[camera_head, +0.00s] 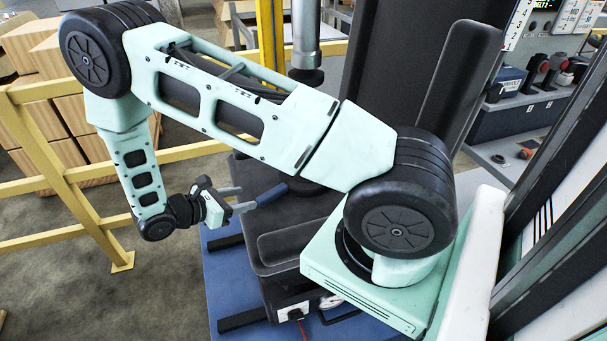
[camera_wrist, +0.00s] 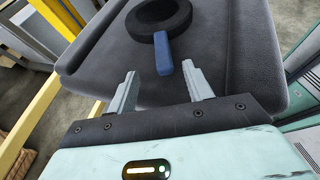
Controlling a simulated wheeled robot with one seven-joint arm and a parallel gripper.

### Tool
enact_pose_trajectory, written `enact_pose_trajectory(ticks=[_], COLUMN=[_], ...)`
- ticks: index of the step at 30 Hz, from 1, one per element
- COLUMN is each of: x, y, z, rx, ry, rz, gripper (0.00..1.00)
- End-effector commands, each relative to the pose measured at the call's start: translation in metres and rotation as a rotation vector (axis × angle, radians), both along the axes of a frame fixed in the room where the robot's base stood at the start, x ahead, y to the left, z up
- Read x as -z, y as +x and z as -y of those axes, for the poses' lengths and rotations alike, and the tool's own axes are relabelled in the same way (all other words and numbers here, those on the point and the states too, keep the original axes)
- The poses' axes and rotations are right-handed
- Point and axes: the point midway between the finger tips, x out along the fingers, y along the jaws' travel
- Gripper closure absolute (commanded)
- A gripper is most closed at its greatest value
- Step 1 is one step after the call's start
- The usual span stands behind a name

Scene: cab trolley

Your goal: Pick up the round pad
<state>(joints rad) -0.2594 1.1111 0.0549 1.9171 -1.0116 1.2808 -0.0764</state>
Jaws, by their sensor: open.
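The round pad is a dark ring-shaped disc (camera_wrist: 184,17) with a blue handle (camera_wrist: 163,55), resting on a dark grey seat-like surface (camera_wrist: 235,62). In the head view the blue handle (camera_head: 271,195) shows, while the disc is hard to make out beside my arm. My gripper (camera_wrist: 160,72) is open and empty. In the wrist view the near end of the handle appears between its two grey fingertips. In the head view my gripper (camera_head: 242,199) is just left of the handle, with its fingers pointing towards it. I cannot tell whether they touch.
A yellow railing (camera_head: 60,170) with stacked cartons (camera_head: 65,120) behind it stands on the left. A tall dark backrest (camera_head: 460,75) rises behind my arm. A worktop with devices (camera_head: 525,110) is at the right. Floor at the lower left is clear.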

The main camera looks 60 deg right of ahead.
Motion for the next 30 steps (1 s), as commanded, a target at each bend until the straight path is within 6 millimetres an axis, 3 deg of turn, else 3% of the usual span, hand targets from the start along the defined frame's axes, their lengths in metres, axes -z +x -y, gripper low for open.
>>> enact_pose_trajectory(ticks=[7,14,24,30], x=[0.016,0.023,0.040,0.043], y=[-0.012,-0.016,-0.029,-0.029], z=[0.042,0.056,0.094,0.098], rx=[0.003,0.003,0.003,0.001], ry=[0.000,0.000,0.002,0.001], rz=[-0.003,-0.001,0.000,0.002], gripper=[0.49,0.49,0.49,0.49])
